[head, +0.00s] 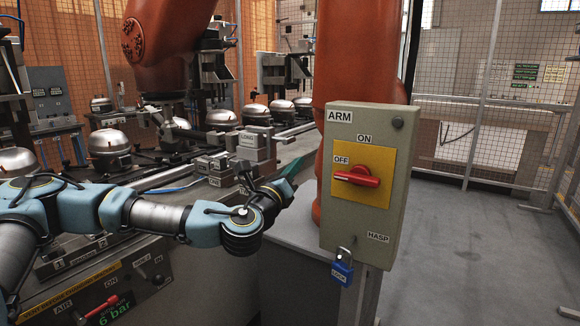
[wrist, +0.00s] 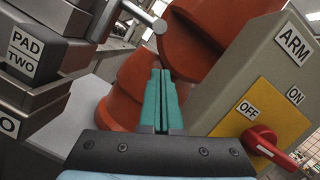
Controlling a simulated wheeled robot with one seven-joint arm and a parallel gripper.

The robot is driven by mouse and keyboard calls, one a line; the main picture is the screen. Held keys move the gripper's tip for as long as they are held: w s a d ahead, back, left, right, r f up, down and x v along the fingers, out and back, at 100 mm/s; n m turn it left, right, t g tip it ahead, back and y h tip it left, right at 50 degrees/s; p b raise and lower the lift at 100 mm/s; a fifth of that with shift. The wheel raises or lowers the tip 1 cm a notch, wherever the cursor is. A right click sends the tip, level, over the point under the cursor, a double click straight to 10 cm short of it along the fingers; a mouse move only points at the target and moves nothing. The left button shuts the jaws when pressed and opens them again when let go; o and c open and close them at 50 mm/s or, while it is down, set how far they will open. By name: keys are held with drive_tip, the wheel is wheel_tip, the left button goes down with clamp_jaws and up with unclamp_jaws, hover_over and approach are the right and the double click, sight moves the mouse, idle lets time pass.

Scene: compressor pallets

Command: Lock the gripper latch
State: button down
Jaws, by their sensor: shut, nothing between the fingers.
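My gripper (wrist: 161,72) has its green fingers together with nothing between them. In the head view my gripper (head: 287,190) is left of the grey ARM box (head: 382,222), in front of the orange robot's base. The box has a yellow plate with a red rotary handle (head: 357,177) lying nearly level, its left end below the OFF label. The handle also shows in the wrist view (wrist: 270,150), right of my fingers. A blue padlock (head: 342,272) marked LOCK hangs at the box's lower edge, near the HASP label. I cannot make out a part marked as the gripper latch.
A metal bar with a ball end (wrist: 159,25) is beyond my fingertips. The PAD TWO block (wrist: 28,55) is on the left. An air panel with a red valve handle (head: 100,308) reads 6 bar. Several domed compressors (head: 108,142) stand behind. Open floor lies right.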

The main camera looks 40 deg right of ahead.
drive_tip(key=b+v, duration=0.1)
drive_tip(key=v, duration=0.9)
drive_tip(key=shift+s+b, duration=0.2)
drive_tip(key=shift+b, duration=0.1)
drive_tip(key=shift+f, duration=0.1)
